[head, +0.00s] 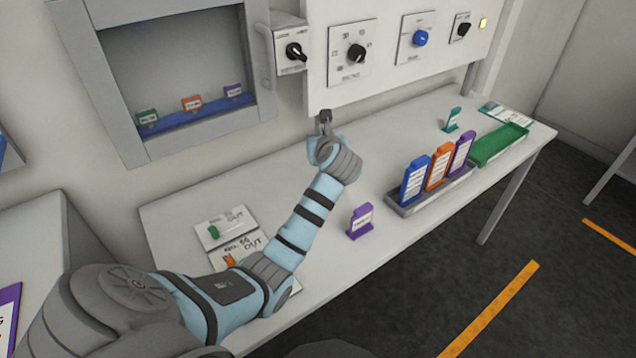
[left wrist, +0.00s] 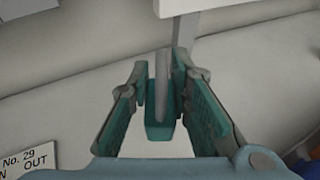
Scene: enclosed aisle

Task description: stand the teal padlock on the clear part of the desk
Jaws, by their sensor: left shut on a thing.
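My left gripper (head: 325,122) is at the lower edge of the white panel, above the back of the desk (head: 395,150). In the left wrist view the left gripper (left wrist: 160,88) is shut on the teal padlock (left wrist: 158,130). Its teal body is between the fingers, and a grey bar rises from it toward the panel edge. I cannot tell whether the bar touches the panel. In the head view the gripper hides the padlock. My right gripper is not in view.
A grey rack (head: 430,195) holds blue, orange and purple tags. A purple tag (head: 361,221) stands left of it. A small teal tag (head: 452,119) and a green tray (head: 498,145) are at the right. Label cards (head: 226,227) lie at the left. The panel (head: 385,85) carries several knobs.

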